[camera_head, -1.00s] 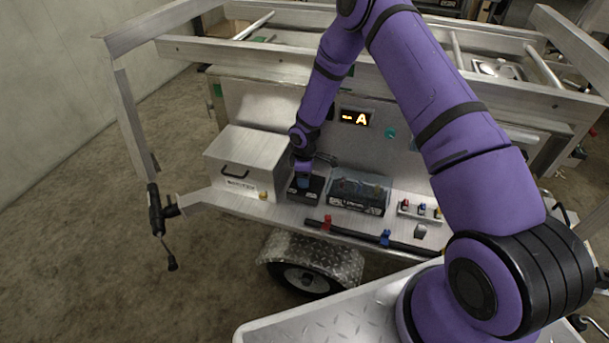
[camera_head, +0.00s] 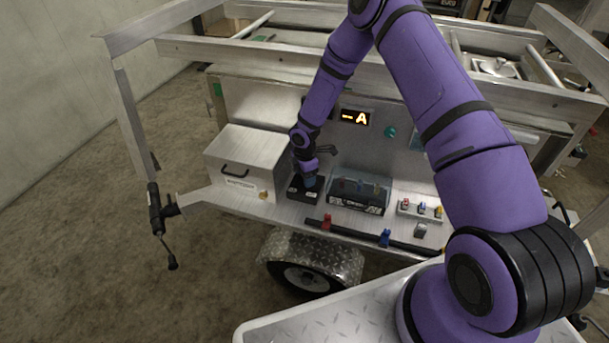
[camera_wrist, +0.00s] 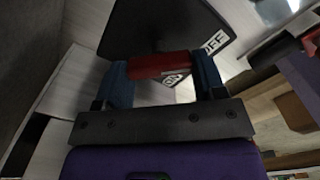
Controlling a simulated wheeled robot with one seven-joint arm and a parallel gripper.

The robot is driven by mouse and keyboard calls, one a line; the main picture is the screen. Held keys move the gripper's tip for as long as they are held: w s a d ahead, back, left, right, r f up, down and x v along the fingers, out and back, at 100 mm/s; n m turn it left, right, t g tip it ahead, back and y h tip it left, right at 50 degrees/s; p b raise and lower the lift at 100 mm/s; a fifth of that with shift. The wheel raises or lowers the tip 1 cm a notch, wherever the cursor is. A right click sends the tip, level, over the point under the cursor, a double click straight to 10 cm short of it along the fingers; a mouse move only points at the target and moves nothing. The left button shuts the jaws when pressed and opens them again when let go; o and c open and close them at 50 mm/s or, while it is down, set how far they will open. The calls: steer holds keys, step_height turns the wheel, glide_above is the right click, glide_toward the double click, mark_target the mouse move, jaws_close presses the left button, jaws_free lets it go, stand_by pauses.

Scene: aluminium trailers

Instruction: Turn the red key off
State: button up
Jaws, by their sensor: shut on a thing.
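The red key (camera_wrist: 163,65) sits between the two blue fingers of my gripper (camera_wrist: 163,76) in the wrist view. The gripper is shut on the key. The key stands at a black switch box (camera_wrist: 165,22) with white labels; "OFF" is readable to the right of the key, and another label is partly covered by it. In the head view my gripper (camera_head: 310,181) is down at the black box (camera_head: 297,195) on the trailer shelf. The key is hidden there.
A metal box (camera_head: 240,160) stands left of the switch box. A dark case with a clear cover (camera_head: 358,192) stands close on the right, then a row of small coloured switches (camera_head: 421,209). An amber display (camera_head: 355,117) above shows a dash and "A".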

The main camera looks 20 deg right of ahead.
stand_by(0.3)
steer(key=o, duration=0.9)
steer(key=shift+r, duration=0.1)
step_height(320, 180, up, 11)
steer(key=shift+f, duration=0.2)
